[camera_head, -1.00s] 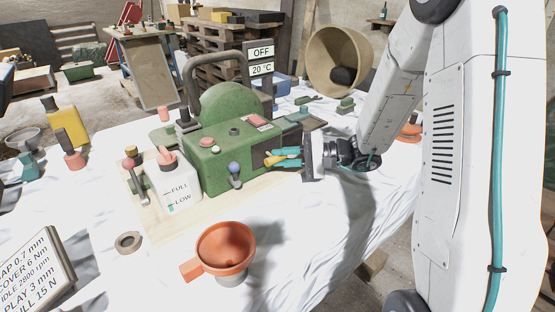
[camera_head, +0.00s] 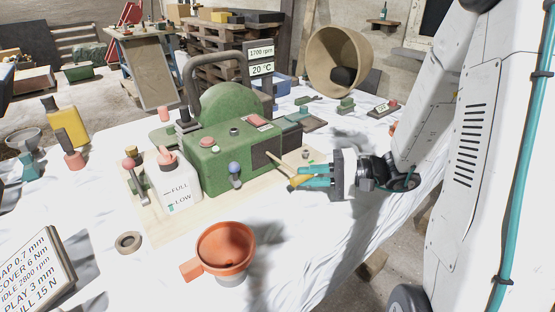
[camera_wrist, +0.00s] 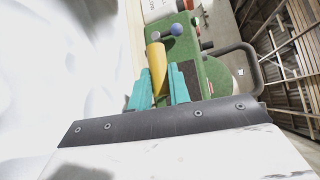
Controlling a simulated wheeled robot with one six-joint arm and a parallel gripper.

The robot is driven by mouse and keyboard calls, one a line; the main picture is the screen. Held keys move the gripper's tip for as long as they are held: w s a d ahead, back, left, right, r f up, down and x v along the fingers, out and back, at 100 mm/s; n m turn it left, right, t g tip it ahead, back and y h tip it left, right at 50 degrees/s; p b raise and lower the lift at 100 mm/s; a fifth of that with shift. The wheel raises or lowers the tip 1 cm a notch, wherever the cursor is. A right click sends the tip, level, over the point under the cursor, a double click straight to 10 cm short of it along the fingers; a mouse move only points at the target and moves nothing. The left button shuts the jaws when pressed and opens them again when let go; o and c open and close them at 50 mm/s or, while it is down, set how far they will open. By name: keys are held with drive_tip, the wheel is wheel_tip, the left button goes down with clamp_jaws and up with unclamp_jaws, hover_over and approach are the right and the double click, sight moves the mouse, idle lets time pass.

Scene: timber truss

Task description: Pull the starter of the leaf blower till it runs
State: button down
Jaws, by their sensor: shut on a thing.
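The leaf blower is a green box-shaped machine (camera_head: 220,155) with a round green housing and a dark carrying handle, standing on a pale board. The yellow starter handle (camera_head: 296,181) is out from the black grille on its right side, with a thin pale line between them. My gripper (camera_head: 301,177), with teal fingers, is shut on the starter handle, right of the machine. In the wrist view the yellow handle (camera_wrist: 157,58) stands between the teal fingers. The upper display (camera_head: 261,52) reads 1700 rpm and the lower one (camera_head: 261,69) 20 °C.
A white bottle (camera_head: 172,182) marked FULL and LOW stands left of the machine. An orange funnel (camera_head: 226,243) and a dark ring (camera_head: 129,242) lie in front. A sign (camera_head: 35,270) is at lower left. The white cloth right of the funnel is clear.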

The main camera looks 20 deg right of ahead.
drive_tip(key=w+a, duration=0.1)
drive_tip(key=w, duration=0.2)
drive_tip(key=w+a, duration=0.1)
drive_tip(key=w, duration=0.3)
drive_tip(key=w+a, duration=0.1)
drive_tip(key=w, duration=0.2)
drive_tip(key=shift+w+a, duration=0.15)
drive_tip(key=c, duration=1)
unclamp_jaws()
drive_tip(key=v, duration=0.6)
